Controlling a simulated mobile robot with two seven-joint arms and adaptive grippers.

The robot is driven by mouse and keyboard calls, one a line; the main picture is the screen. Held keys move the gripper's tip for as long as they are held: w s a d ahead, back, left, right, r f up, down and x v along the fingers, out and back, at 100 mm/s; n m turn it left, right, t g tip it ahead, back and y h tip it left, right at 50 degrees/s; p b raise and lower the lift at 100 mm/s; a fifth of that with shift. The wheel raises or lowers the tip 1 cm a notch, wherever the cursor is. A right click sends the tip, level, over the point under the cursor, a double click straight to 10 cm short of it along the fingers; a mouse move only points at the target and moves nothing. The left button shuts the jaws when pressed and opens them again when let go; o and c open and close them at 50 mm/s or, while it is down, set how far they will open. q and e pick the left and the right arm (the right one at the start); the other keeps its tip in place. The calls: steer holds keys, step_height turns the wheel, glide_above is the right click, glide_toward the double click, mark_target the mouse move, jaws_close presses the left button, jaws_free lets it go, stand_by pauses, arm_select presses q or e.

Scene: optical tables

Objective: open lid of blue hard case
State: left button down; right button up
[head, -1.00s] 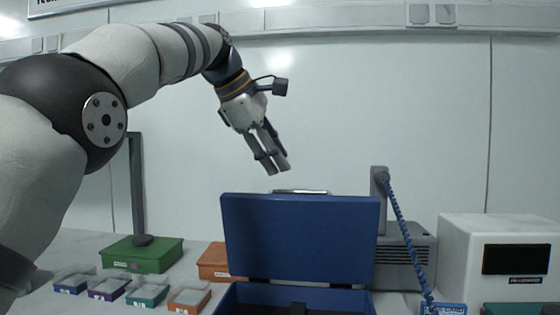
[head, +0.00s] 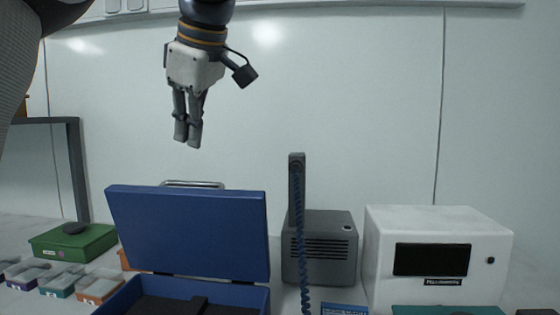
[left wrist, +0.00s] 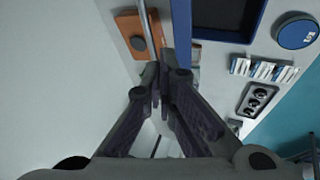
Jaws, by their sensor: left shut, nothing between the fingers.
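The blue hard case (head: 190,236) stands at the lower middle of the head view with its lid raised about upright. A metal handle (head: 192,184) shows along the lid's top edge. Part of the dark interior (head: 165,305) shows below the lid; the front of the case is cut off by the frame. My left gripper (head: 188,143) is above the lid, apart from it, pointing down, shut and empty. In the left wrist view its fingers (left wrist: 160,85) are together, and a blue edge of the case (left wrist: 181,30) shows beyond them. My right gripper is not in view.
Left of the case are a green box (head: 75,242) and several small lidded boxes (head: 58,280). To the right stand a grey vented unit (head: 322,250), a post with a blue coiled cord (head: 298,205) and a white instrument (head: 440,220).

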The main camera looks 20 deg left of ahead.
arm_select(q)
steer(key=x, duration=1)
steer(key=shift+s+a, duration=0.15)
steer(key=shift+a, duration=0.05)
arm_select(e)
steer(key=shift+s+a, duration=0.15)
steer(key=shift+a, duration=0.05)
